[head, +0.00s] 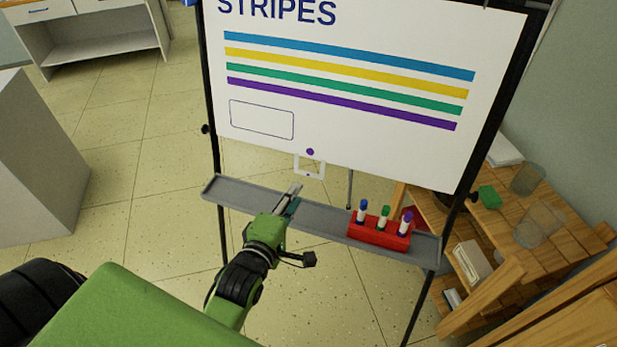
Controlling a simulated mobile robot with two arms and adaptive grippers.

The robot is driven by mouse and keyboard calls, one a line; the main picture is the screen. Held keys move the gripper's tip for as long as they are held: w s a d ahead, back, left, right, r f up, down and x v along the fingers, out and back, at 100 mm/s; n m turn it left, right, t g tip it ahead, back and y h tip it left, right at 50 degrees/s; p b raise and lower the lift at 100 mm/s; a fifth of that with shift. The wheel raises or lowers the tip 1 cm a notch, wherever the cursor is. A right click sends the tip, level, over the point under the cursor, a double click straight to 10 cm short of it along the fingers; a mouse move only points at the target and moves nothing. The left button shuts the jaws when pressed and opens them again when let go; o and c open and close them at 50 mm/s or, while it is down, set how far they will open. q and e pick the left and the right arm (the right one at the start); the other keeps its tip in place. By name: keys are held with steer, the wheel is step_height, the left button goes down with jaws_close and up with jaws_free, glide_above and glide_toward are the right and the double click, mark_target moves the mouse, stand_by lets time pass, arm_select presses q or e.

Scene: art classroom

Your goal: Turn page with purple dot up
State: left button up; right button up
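The white page (345,125) headed "STRIPES" hangs on a black-framed easel, with blue, yellow, green and purple stripes. Its purple dot (310,151) is at the lower edge, just above a small white square loop tab (322,169) that hangs below the page. My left gripper (294,193) is over the easel's grey tray, below and slightly left of the tab, and looks apart from it. Its fingers are seen nearly end to end, so their opening is unclear. I see nothing held in it. My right gripper is not in view.
The grey tray (325,220) runs below the page. A red holder (375,232) with three markers stands on its right part. A wooden shelf unit (500,215) with glass cups is at right, a white block (35,160) at left. The floor between is clear.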

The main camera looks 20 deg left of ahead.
mark_target(309, 174)
arm_select(q)
steer(key=b+x, duration=0.1)
steer(key=x, duration=0.9)
steer(key=shift+w+f+b, duration=0.15)
steer(key=shift+w+b, duration=0.2)
steer(key=shift+b, duration=0.05)
jaws_close()
